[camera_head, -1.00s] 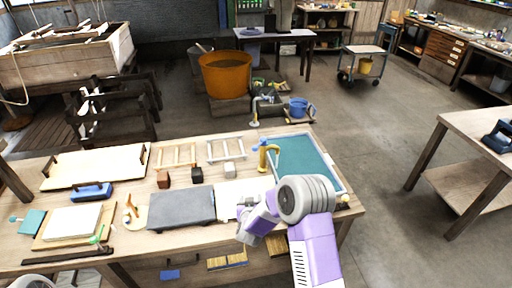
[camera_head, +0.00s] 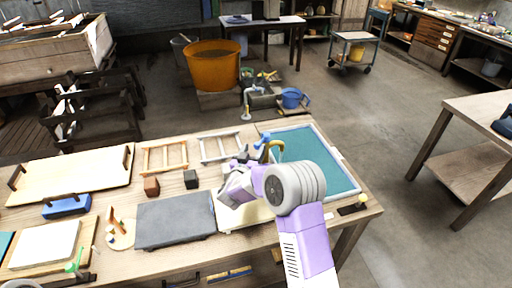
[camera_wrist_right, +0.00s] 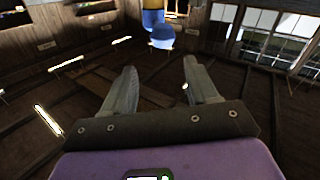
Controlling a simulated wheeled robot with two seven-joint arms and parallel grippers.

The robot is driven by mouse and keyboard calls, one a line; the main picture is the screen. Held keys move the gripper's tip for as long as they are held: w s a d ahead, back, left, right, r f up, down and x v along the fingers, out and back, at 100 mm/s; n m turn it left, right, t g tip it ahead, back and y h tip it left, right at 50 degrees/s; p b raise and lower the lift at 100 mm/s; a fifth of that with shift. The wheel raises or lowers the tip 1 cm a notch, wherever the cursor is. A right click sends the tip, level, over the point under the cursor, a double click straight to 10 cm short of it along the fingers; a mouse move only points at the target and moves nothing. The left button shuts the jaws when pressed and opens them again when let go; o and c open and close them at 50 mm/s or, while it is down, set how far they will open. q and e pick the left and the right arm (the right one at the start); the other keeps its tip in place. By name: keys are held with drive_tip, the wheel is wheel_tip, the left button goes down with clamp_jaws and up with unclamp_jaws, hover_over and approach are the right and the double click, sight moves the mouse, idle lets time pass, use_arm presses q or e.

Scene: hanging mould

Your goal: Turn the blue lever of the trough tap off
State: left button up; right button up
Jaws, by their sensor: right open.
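My left gripper is out of view.
The teal trough (camera_head: 315,160) lies right of the tap. A grey slab (camera_head: 175,219), wooden frames (camera_head: 165,157) and small dark blocks (camera_head: 191,179) lie on the bench to the left. An orange tub (camera_head: 212,66) stands on the floor behind.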

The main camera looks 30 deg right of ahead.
sight(257, 147)
drive_tip(key=w+d+f+b, duration=0.1)
drive_tip(key=w+d+b, duration=0.1)
drive_tip(key=w+d, duration=0.1)
drive_tip(key=w+d+f, duration=0.1)
drive_tip(key=w+d, duration=0.1)
drive_tip(key=shift+w+d+f+b, duration=0.25)
drive_tip(key=shift+f+b, duration=0.1)
drive_tip(key=shift+b, duration=0.05)
clamp_jaws()
idle(0.4)
